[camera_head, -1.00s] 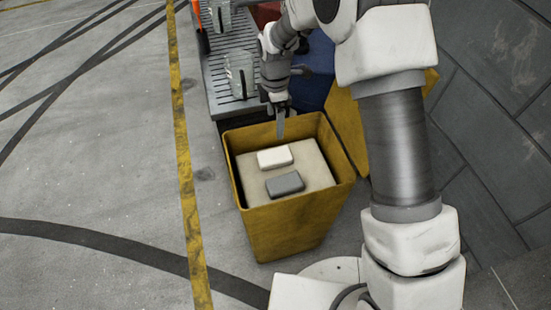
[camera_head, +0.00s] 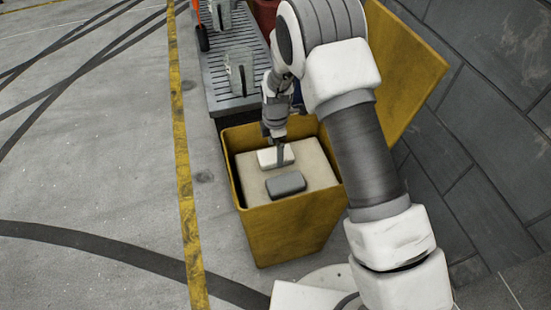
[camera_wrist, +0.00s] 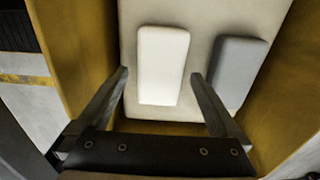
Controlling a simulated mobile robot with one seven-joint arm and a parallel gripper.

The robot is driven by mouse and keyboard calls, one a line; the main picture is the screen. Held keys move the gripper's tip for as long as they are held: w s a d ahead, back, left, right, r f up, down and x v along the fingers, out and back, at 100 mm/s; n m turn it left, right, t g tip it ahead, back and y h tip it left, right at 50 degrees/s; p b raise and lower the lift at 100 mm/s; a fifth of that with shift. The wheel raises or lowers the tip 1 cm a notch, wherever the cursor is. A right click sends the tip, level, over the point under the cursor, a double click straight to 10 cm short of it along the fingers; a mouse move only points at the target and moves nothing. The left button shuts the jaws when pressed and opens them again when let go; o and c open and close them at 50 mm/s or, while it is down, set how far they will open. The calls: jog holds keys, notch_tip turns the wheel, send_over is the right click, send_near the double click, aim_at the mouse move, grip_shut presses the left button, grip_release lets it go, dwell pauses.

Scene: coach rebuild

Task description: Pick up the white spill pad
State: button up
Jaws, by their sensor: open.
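The white spill pad (camera_head: 268,158) lies flat on a beige surface inside a yellow bin. It is a rounded white block, and the wrist view shows it whole (camera_wrist: 162,65). My gripper (camera_head: 279,160) is above it in the head view, partly covering the pad. In the wrist view my gripper (camera_wrist: 160,78) is open, with one finger on each side of the pad's near part. Gaps show between the fingers and the pad, and nothing is held. I cannot tell how far above the surface the fingertips are.
A grey pad (camera_head: 286,184) lies beside the white one, close to my right finger in the wrist view (camera_wrist: 236,70). The yellow bin's walls (camera_head: 290,235) rise around both pads. A grated grey platform (camera_head: 222,80) with clear containers (camera_head: 239,72) stands behind.

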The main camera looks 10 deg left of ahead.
notch_tip(320, 180, down, 3)
jog(key=shift+r, duration=0.1)
jog(key=shift+c, duration=0.3)
jog(key=c, duration=1.2)
notch_tip(320, 180, up, 10)
jog(key=shift+r+p, duration=0.1)
jog(key=shift+p, duration=1.1)
